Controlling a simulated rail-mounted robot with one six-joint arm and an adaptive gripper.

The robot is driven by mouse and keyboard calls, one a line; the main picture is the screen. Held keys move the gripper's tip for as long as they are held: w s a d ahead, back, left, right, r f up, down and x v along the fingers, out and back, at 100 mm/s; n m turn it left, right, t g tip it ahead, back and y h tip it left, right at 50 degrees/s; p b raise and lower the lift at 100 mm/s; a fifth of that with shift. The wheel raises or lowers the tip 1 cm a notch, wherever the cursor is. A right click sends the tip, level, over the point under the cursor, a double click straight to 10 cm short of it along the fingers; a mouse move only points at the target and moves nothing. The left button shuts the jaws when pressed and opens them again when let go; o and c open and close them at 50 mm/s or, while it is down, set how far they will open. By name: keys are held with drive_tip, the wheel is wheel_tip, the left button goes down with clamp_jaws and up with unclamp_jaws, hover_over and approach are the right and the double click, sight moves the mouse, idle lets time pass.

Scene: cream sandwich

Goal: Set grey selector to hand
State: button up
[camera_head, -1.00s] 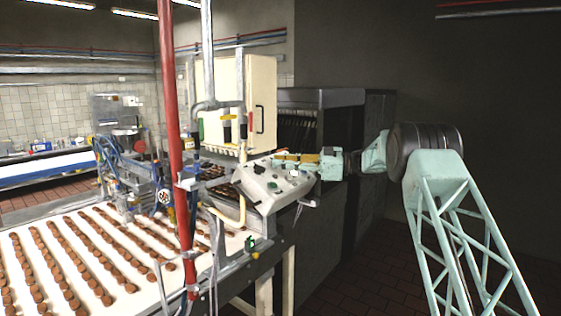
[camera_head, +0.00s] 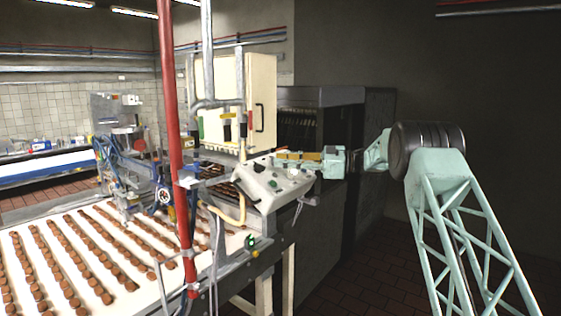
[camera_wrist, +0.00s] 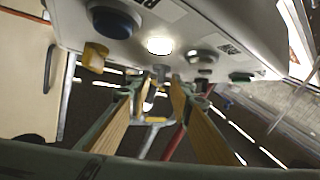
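The sloped control panel (camera_head: 262,188) stands at the end of the conveyor, with several knobs and buttons on its face. My gripper (camera_head: 278,157) reaches in from the right, level above the panel's upper part. In the wrist view the two yellow-padded fingers of my gripper (camera_wrist: 158,82) are apart. A small grey selector (camera_wrist: 160,71) shows between and just beyond the fingertips; contact with it cannot be made out. Its pointer direction is too small to tell. Near it are a lit white button (camera_wrist: 159,45), a yellow knob (camera_wrist: 95,57) and a blue button (camera_wrist: 113,20).
A grey-rimmed button (camera_wrist: 203,57) and a green button (camera_wrist: 240,76) sit right of the selector in the wrist view. A red pole (camera_head: 175,130) and a cream cabinet (camera_head: 262,95) stand near the panel. The conveyor (camera_head: 130,300) carries rows of brown biscuits.

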drive_tip(key=s+d, duration=0.1)
drive_tip(key=d, duration=1)
drive_tip(key=shift+r, duration=0.1)
